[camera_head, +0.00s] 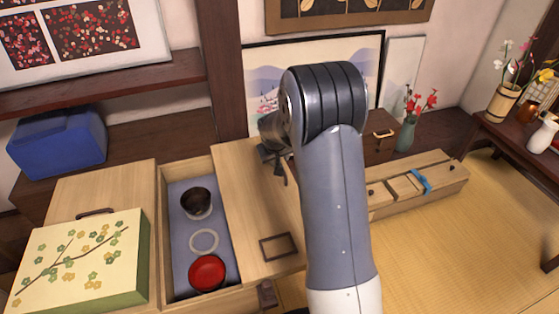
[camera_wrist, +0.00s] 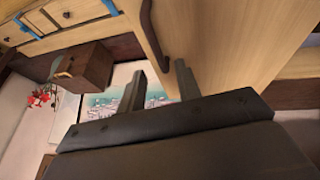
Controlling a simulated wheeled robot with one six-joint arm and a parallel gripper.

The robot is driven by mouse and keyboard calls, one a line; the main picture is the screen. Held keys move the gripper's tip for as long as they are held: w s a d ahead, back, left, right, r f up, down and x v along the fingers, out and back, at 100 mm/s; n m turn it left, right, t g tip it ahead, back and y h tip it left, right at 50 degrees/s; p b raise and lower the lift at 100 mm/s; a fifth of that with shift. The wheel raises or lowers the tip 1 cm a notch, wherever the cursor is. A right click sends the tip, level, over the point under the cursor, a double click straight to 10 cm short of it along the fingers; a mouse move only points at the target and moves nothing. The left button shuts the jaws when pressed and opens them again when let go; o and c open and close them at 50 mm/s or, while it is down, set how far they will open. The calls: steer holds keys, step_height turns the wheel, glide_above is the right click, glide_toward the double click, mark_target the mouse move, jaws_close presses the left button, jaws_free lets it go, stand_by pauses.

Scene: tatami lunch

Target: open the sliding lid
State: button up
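A light wooden panel (camera_head: 250,190), which looks like the sliding lid, lies on the right part of a wooden chest; a dark rectangular frame (camera_head: 278,246) is near its front. Left of it the chest is open, showing a blue-lined compartment (camera_head: 222,222). My gripper (camera_head: 283,178) is over the panel's rear right part, its tips partly hidden by my arm. A dark bar handle (camera_wrist: 152,38) on a light wooden panel is just beyond the fingers; contact is not clear.
The compartment holds a dark bowl (camera_head: 197,203), a white ring (camera_head: 204,241) and a red bowl (camera_head: 207,273). A flowered box (camera_head: 80,262) sits on the chest's left part. A long wooden box (camera_head: 440,178) and a flower vase (camera_head: 405,136) stand to the right. Tatami (camera_head: 450,250) is clear.

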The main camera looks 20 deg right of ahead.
steer(key=p+v, duration=0.1)
steer(key=v, duration=0.6)
steer(key=b+x, duration=0.2)
steer(key=x, duration=0.9)
steer(key=shift+s, duration=0.1)
steer(key=shift+a+r, duration=0.1)
steer(key=shift+a, duration=0.45)
